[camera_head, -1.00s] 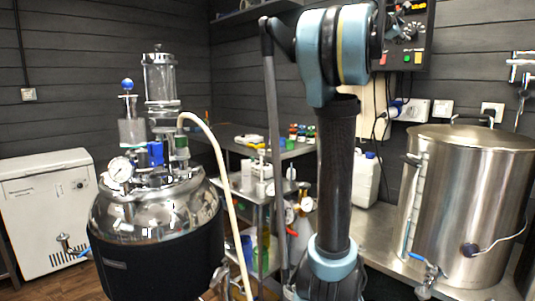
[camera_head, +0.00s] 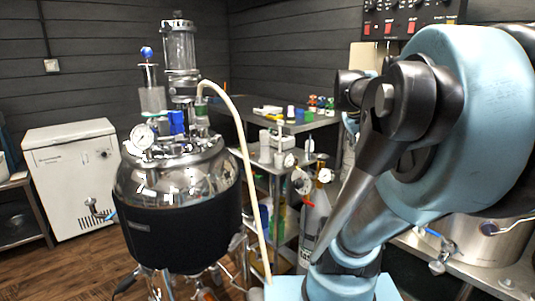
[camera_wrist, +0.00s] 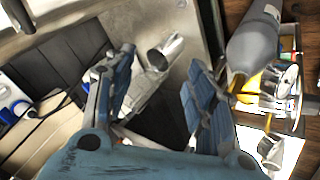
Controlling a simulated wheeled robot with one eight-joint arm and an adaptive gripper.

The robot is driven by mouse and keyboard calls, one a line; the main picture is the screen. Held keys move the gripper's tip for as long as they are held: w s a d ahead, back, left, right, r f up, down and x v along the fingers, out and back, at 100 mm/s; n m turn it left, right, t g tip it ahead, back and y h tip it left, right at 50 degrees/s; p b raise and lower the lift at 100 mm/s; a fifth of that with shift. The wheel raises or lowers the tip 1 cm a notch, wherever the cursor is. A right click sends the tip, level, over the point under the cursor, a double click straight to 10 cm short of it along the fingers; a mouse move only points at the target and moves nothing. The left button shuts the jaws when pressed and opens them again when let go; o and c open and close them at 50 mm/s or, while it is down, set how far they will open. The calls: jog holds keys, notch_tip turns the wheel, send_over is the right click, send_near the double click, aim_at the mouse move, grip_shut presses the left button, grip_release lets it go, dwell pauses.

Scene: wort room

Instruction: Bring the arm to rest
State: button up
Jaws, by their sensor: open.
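In the wrist view my gripper (camera_wrist: 160,62) is open, with its two blue ribbed fingers apart and nothing between them. Beyond the fingers are a grey metal surface and a short shiny metal tube (camera_wrist: 165,52). No finger touches the tube as far as I can see. In the head view my blue and black arm (camera_head: 470,110) fills the right side, folded, with a large joint near the camera. I cannot make out the gripper in the head view.
A steel vessel with a black jacket (camera_head: 180,222) stands left of my arm, its pale hose (camera_head: 245,165) arching towards the arm. A grey gas cylinder (camera_head: 314,232) stands close behind the arm. A steel kettle (camera_head: 490,240) is partly hidden at right. A white chest freezer (camera_head: 75,178) stands far left.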

jog(key=s+a+f+g+y, duration=0.1)
jog(key=s+a+f+y, duration=0.1)
jog(key=s+a+f, duration=0.5)
jog(key=s+a+f+m+g+y, duration=0.1)
jog(key=s+a+f+y, duration=0.2)
jog(key=s+a+f, duration=0.4)
notch_tip(320, 180, down, 7)
jog(key=shift+s+r+g, duration=0.1)
jog(key=shift+s+g, duration=0.15)
jog(key=shift+g, duration=0.15)
jog(key=shift+w+a, duration=0.1)
jog(key=shift+w+f, duration=0.2)
jog(key=shift+w, duration=0.15)
